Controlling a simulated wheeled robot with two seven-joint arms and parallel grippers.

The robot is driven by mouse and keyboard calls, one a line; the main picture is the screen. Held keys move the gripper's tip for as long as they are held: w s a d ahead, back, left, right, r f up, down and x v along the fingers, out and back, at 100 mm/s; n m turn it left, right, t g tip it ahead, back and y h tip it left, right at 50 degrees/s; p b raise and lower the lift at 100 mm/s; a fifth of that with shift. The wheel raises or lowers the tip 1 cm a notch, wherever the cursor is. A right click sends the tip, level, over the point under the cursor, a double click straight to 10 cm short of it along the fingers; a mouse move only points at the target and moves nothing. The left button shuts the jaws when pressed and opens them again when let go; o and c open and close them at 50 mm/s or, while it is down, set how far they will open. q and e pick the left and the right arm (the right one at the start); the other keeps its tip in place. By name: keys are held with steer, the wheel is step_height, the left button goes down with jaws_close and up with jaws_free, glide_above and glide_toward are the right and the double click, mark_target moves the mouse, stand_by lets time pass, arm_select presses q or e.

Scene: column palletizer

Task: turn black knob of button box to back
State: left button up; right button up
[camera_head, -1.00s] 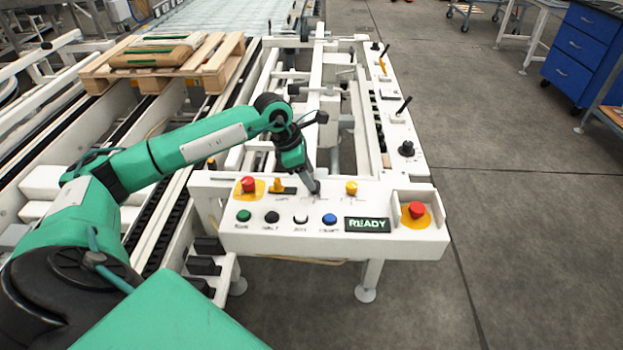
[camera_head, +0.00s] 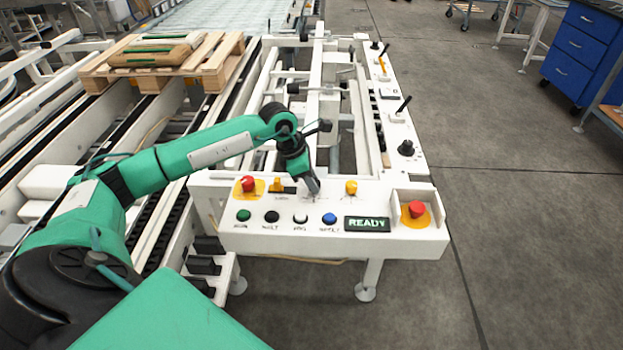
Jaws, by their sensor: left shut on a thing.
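The white button box (camera_head: 270,240) stands at the front end of the white conveyor frame. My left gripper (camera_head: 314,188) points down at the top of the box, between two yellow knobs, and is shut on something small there. Its fingers hide what they hold; by its place it is the black knob, whose turn angle I cannot tell. One yellow knob (camera_head: 277,186) is left of the gripper, another yellow knob (camera_head: 351,187) right of it. My right gripper is not in view.
A red button (camera_head: 248,184) on yellow is at the box's left, another red button (camera_head: 416,209) at its right. Green, black, white and blue buttons line the front beside a READY display (camera_head: 367,224). A loaded pallet (camera_head: 165,68) is behind left.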

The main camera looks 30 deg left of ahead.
arm_select(q)
steer(key=shift+n, duration=0.5)
steer(key=shift+s+d+n+t+y+b, duration=0.15)
steer(key=shift+n+t+y+b, duration=0.35)
steer(key=shift+n, duration=0.7)
steer(key=shift+n+b, duration=0.4)
steer(key=shift+n, duration=0.4)
steer(key=shift+d+n+t+y+b, duration=0.15)
steer(key=shift+n+y+b, duration=0.3)
steer(key=shift+n, duration=0.55)
steer(key=shift+n+t+y+b, duration=0.25)
steer(key=shift+n+y, duration=0.3)
steer(key=shift+n, duration=0.45)
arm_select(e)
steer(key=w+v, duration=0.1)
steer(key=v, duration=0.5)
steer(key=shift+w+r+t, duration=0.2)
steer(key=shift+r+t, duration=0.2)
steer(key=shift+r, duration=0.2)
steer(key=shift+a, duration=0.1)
arm_select(q)
steer(key=o, duration=1)
steer(key=shift+c, duration=0.2)
